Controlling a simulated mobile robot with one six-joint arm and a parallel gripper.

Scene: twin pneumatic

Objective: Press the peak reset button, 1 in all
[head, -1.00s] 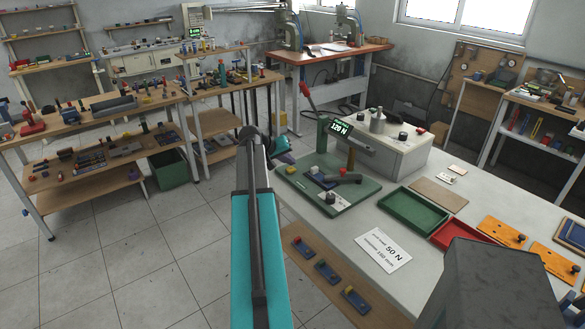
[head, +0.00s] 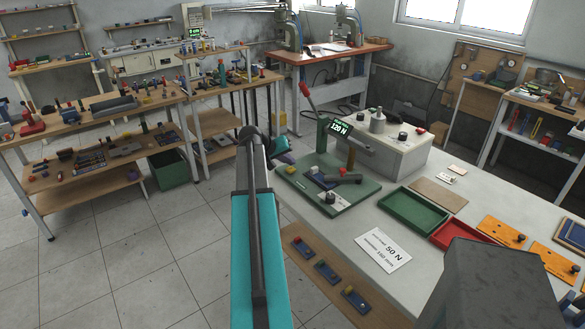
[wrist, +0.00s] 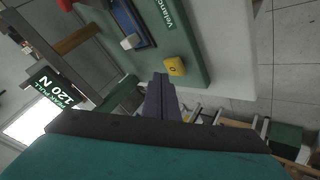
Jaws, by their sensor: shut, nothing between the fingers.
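A display (head: 340,128) reading 120 N stands on the green base plate (head: 352,200); in the wrist view it reads "PEAK PULL 120 N" (wrist: 50,87). A small yellow button-like block (head: 293,169) with a dark mark sits at the plate's left corner; it also shows in the wrist view (wrist: 175,66). I cannot read a reset label on it. My gripper (head: 288,158) is shut and empty, just beyond the yellow block in the head view. In the wrist view its fingertips (wrist: 161,78) point close beside the block, seemingly apart from it.
A red-tipped lever (head: 306,91) and a green post rise behind the plate. A green tray (head: 413,211), red tray (head: 466,235) and 50 N card (head: 383,250) lie to the right.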

